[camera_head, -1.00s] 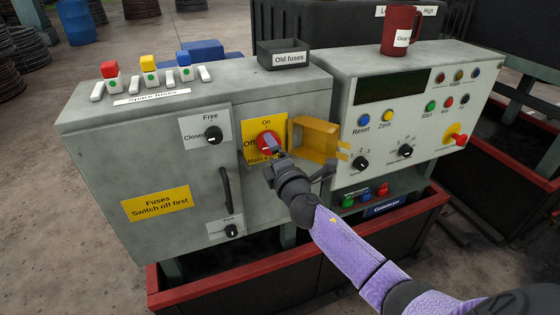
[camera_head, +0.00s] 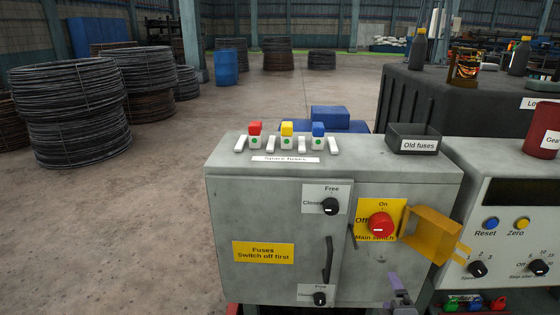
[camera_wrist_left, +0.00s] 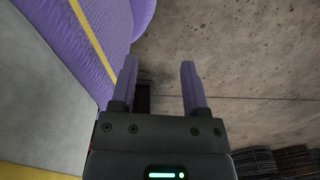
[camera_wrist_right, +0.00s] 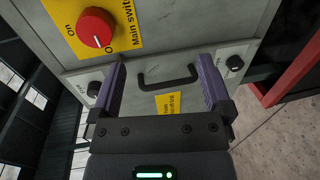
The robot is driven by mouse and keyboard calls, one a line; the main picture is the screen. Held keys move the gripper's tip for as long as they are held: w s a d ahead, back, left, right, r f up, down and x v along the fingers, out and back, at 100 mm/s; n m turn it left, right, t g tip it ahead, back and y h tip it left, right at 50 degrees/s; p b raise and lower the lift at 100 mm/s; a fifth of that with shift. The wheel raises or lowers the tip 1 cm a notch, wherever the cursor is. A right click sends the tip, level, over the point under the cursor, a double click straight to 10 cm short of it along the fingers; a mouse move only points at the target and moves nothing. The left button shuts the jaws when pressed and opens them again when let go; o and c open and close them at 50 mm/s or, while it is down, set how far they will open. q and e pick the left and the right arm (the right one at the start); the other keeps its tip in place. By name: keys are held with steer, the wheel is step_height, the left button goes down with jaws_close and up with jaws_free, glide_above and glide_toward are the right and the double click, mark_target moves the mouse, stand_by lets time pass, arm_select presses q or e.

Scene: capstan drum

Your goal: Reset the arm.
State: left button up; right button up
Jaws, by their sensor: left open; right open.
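My right gripper (camera_head: 398,289) is at the bottom edge of the head view, low in front of the fuse cabinet (camera_head: 262,221) and below the red main switch (camera_head: 380,224). In the right wrist view its fingers (camera_wrist_right: 163,90) are open and empty, with the cabinet's black handle (camera_wrist_right: 167,77) showing beyond them. The main switch also shows in that view (camera_wrist_right: 96,27), apart from the fingers. My left gripper (camera_wrist_left: 160,88) is out of the head view; in its wrist view it is open and empty over bare concrete floor.
A yellow hinged cover (camera_head: 432,236) stands open beside the main switch. Three coloured spare fuses (camera_head: 287,130) and an old fuses tray (camera_head: 413,142) sit on the cabinet top. A control panel (camera_head: 505,222) stands at right. The floor at left is clear up to wire coils (camera_head: 75,110).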

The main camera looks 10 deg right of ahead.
steer(key=s+a+f+m+g+y+p, duration=0.25)
steer(key=s+f+m+g+p, duration=0.3)
steer(key=s+f, duration=0.65)
arm_select(q)
steer(key=w+d+r+p, duration=0.1)
steer(key=r+p, duration=0.1)
steer(key=r, duration=0.4)
steer(key=w+d+r+t+p, duration=0.1)
steer(key=w+d+r+p, duration=0.1)
steer(key=r, duration=0.4)
steer(key=shift+r+h+p, duration=0.3)
steer(key=shift+r+p, duration=0.1)
steer(key=shift+p, duration=0.4)
arm_select(e)
steer(key=s+a+f+m+g, duration=0.2)
steer(key=s+a+g, duration=0.1)
steer(key=s, duration=0.6)
steer(key=s+a+f+m+g+y, duration=0.1)
steer(key=s+a+f+m+g, duration=0.2)
steer(key=s, duration=0.6)
steer(key=s+a+f+m+g, duration=0.2)
steer(key=s+a+g, duration=0.1)
steer(key=s, duration=0.6)
steer(key=shift+f, duration=0.25)
arm_select(q)
steer(key=shift+s, duration=0.2)
arm_select(e)
steer(key=shift+m+y, duration=0.25)
arm_select(q)
steer(key=shift+a, duration=0.45)
